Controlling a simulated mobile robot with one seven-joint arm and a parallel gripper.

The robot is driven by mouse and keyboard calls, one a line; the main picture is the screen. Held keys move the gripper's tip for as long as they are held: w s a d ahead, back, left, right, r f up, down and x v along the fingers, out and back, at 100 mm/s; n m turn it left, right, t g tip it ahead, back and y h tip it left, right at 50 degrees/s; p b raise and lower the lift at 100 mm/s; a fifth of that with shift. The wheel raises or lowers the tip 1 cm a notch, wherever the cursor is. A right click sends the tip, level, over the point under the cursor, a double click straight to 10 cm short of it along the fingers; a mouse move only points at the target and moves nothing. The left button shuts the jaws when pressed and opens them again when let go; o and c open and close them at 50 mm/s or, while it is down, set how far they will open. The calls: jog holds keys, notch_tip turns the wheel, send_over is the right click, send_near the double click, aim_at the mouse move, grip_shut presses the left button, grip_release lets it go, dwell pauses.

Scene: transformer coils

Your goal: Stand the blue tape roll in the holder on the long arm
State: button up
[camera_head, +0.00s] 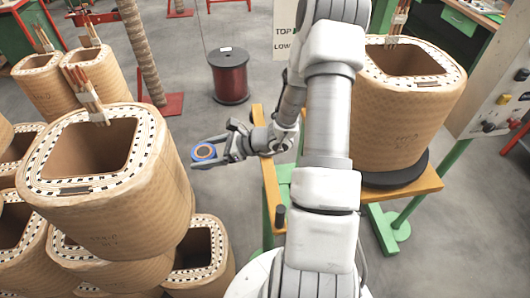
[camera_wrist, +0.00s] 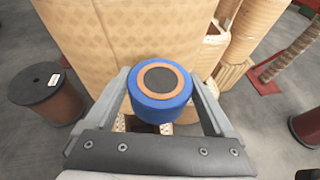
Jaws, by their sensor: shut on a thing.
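The blue tape roll (camera_wrist: 160,110) has a brown-orange core ring with a dark centre. My gripper and the roll are in the air, left of the wooden stand and right of the stacked coils. In the wrist view both fingers of my gripper (camera_wrist: 160,95) touch the roll's sides. I cannot make out the holder or the long arm in either view.
Large brown coils (camera_head: 115,200) are stacked at left. Another coil (camera_head: 400,120) stands on a black disc on the wooden-topped green stand (camera_head: 270,180). A dark red spool (camera_head: 229,78) stands on the floor behind. A control panel (camera_head: 505,95) is at right. Grey floor is clear around the spool.

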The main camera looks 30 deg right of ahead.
jog(key=d+f+m+t+h+b, duration=0.2)
jog(key=d+f+b, duration=0.15)
jog(key=d, duration=0.55)
jog(key=s+d+r+m+t+h+b, duration=0.2)
jog(key=s+d+r+m+h+b, duration=0.15)
jog(key=d, duration=0.65)
jog(key=s+d+r+m+t+h+b, duration=0.1)
jog(key=s+d+r+m+h+b, duration=0.3)
jog(key=d, duration=0.5)
jog(key=shift+n, duration=0.25)
jog(key=w+a+f, duration=0.2)
jog(key=w+a+f+b, duration=0.1)
jog(key=w+a, duration=0.1)
jog(key=a, duration=0.1)
jog(key=w+a+f, duration=0.2)
jog(key=w+a, duration=0.1)
jog(key=shift+w+f+b, duration=0.1)
jog(key=shift+f+b, duration=0.2)
jog(key=shift+b, duration=0.1)
jog(key=shift+f+b, duration=0.6)
jog(key=shift+f, duration=1.3)
jog(key=shift+f, duration=0.2)
jog(key=o, duration=1.2)
jog(key=shift+c, duration=0.2)
